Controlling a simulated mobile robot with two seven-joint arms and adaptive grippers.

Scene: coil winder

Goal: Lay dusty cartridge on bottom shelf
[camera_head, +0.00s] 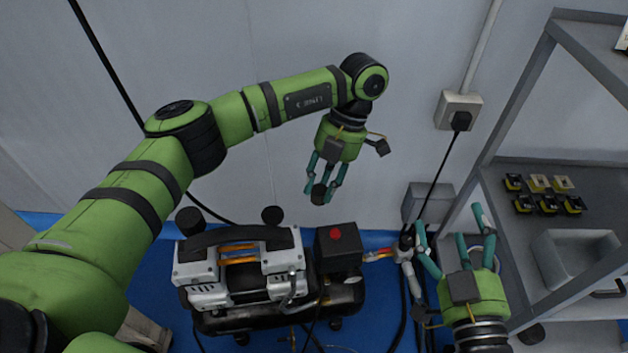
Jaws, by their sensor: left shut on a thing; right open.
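My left gripper (322,190) points down in front of the grey wall, above the compressor. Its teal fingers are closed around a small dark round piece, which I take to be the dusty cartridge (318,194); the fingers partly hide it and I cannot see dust. My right gripper (456,228) is at the lower right with its fingers spread and empty, left of the rack. The lower visible shelf (515,245) of the grey metal rack is at the right, away from the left gripper.
On that shelf are several small black-and-yellow parts (546,205) and a grey metal bin (575,258). An upper shelf (590,45) overhangs it. A compressor (240,275) stands on the blue floor. A wall socket (459,110) has a hanging black cable.

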